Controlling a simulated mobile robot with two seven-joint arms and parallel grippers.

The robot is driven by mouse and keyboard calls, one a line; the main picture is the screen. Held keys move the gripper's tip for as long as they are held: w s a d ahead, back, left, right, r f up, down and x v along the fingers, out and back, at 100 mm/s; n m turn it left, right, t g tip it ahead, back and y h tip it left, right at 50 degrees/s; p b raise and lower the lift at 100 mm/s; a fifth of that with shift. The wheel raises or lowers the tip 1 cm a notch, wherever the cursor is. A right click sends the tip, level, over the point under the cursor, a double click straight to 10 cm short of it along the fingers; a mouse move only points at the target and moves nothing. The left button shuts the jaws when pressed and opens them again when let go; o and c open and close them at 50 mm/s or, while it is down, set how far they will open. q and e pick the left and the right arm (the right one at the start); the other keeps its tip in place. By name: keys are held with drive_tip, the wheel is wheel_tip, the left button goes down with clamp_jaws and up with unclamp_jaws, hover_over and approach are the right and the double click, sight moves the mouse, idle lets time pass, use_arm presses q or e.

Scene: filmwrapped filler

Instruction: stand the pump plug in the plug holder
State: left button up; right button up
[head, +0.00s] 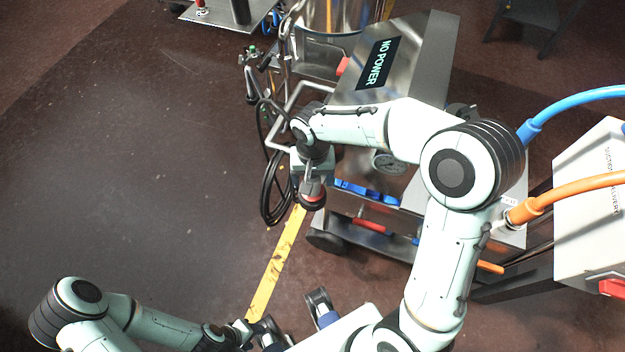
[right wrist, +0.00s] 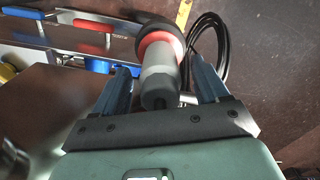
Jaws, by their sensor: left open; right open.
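A grey plug with a red ring (head: 312,188) is at the left side of the steel trolley, just below my right wrist. In the right wrist view the plug (right wrist: 158,72) lies between the two blue fingers of my right gripper (right wrist: 162,78), with visible gaps on both sides. That gripper is open; in the head view its fingers are mostly hidden by the wrist. My left gripper (head: 295,317) is open and empty at the bottom edge, well away from the plug. I cannot make out the plug holder for certain in either view.
The steel trolley (head: 436,45) carries a NO POWER sign (head: 377,63). A black cable coil (head: 271,195) hangs beside the plug. Blue (head: 580,102) and orange (head: 575,188) cables run at the right to a white box (head: 590,215). The floor at the left is clear.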

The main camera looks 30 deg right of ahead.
use_arm(q)
drive_tip(key=shift+w+r+p, duration=0.25)
drive_tip(key=shift+r+p, duration=0.4)
drive_tip(key=shift+r, duration=0.1)
use_arm(e)
wheel_tip(320, 180, up, 11)
drive_tip(key=shift+w+f, duration=0.1)
